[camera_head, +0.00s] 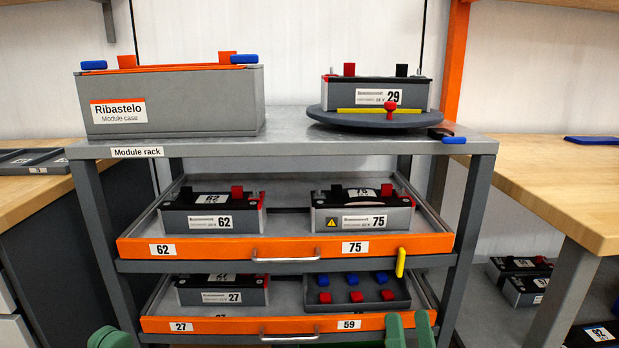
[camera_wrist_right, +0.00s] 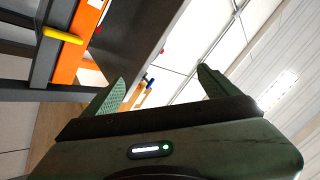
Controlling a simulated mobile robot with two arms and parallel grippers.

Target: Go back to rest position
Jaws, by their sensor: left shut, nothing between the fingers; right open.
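The rest of both arms is out of view.
The grey module rack (camera_head: 290,145) stands ahead with its orange-fronted upper drawer (camera_head: 220,248) and lower drawer (camera_head: 220,324) pulled out. A module case (camera_head: 180,115) and a turntable (camera_head: 340,117) are on top. Wooden benches stand left (camera_head: 30,190) and right (camera_head: 560,190).

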